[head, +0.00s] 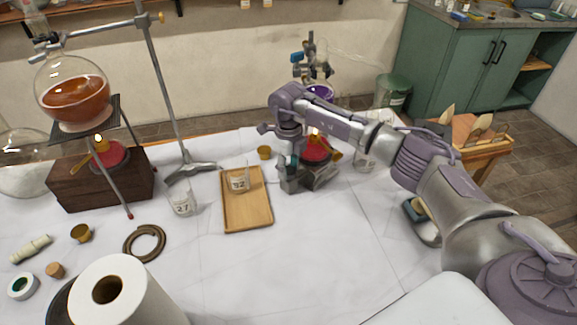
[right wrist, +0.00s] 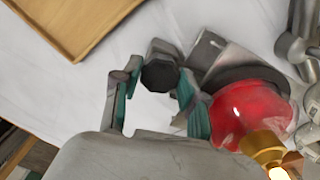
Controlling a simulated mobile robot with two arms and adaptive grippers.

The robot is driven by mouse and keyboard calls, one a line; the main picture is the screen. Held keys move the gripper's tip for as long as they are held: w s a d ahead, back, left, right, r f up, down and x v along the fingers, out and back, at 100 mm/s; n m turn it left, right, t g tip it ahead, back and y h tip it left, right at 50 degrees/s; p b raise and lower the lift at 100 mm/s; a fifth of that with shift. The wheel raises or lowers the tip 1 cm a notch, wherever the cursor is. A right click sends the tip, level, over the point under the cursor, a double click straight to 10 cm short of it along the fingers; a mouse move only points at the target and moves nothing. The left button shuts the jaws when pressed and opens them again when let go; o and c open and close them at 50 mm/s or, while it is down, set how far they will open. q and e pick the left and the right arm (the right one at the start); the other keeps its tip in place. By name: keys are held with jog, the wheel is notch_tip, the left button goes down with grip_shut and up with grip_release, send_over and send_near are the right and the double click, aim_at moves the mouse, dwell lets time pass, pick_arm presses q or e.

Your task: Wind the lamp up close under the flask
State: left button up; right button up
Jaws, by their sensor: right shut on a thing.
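The lamp is a red spirit lamp (head: 316,151) with a brass top, on a grey metal jack (head: 318,180). In the right wrist view the red lamp (right wrist: 240,112) has a small glow at its brass burner (right wrist: 262,146). The flask (head: 320,91) holds purple liquid and is above the lamp, behind my right arm. My arm hides the space between them, so I cannot tell the gap. My right gripper (head: 289,168) is at the jack's left side. In the wrist view its fingers (right wrist: 157,98) are shut on a dark faceted knob (right wrist: 160,73).
A wooden tray (head: 247,222) with a beaker (head: 239,183) lies left of the jack. Another beaker (head: 182,202) and a stand base (head: 190,168) are further left. A second lamp (head: 108,157) burns on a wooden block (head: 75,190) under an orange flask (head: 75,100). The front-middle table is clear.

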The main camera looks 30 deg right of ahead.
aim_at(288, 169)
jog(key=m+p, duration=0.1)
jog(key=m, duration=0.4)
jog(key=shift+m, duration=0.3)
jog(key=m+p, duration=0.1)
jog(key=m, duration=0.3)
jog(key=shift+m, duration=0.4)
jog(key=o, duration=1.1)
jog(key=shift+o, duration=0.2)
jog(key=shift+r, duration=0.15)
notch_tip(288, 169, up, 8)
jog(key=shift+f, duration=0.1)
